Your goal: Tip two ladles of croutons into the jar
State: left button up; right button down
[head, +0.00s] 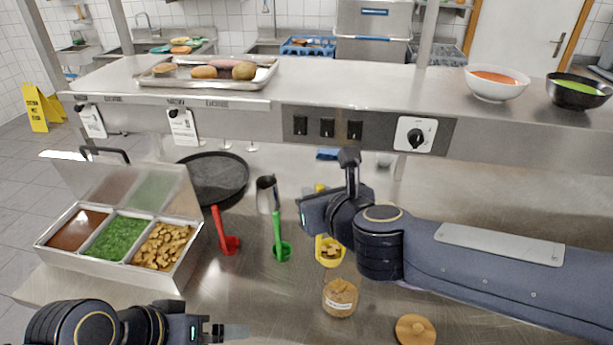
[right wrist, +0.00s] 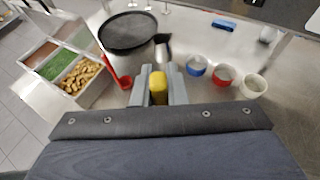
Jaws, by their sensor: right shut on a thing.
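A glass jar (head: 340,298) with a pale label and brown contents stands open on the counter, near the front. A yellow ladle (head: 322,261) with brown croutons in its bowl is just behind the jar, seemingly above the counter. My right gripper (right wrist: 159,88) is shut on its yellow handle (right wrist: 158,92); in the head view the wrist hides most of the handle. Croutons (head: 163,246) fill the right compartment of the steel container (head: 150,281), beside chopped greens and a brown sauce. My left gripper (head: 218,332) is low at the front left, its jaws unclear.
A red ladle (head: 229,246) and a green ladle (head: 281,250) stand left of the yellow one. A wooden lid (head: 415,330) lies right of the jar. A black pan (head: 212,180) and a metal jug (head: 267,194) are behind. Blue, red and white cups (right wrist: 253,86) stand to the right.

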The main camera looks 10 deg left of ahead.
jog(key=w+d+f+m+g+y+b, duration=0.1)
jog(key=w+d+f+m+y+b, duration=0.2)
jog(key=w+d+f+m+b, duration=0.35)
jog(key=w+d+f+m+y+b, duration=0.35)
jog(key=d+f+b, duration=0.25)
jog(key=d+f, duration=0.3)
jog(key=s+a+r+n+h+p, duration=0.3)
jog(key=s+a+r+n+p, duration=0.2)
jog(key=a+r+p, duration=0.1)
jog(key=s+a+r+n+t+h+p, duration=0.1)
jog(key=s+a+r+n+h+p, duration=0.2)
jog(key=a+r, duration=0.6)
jog(key=shift+s+a+r+n+p, duration=0.25)
jog(key=shift+s+n+p, duration=0.8)
jog(key=shift+p, duration=0.65)
jog(key=shift+h, duration=0.25)
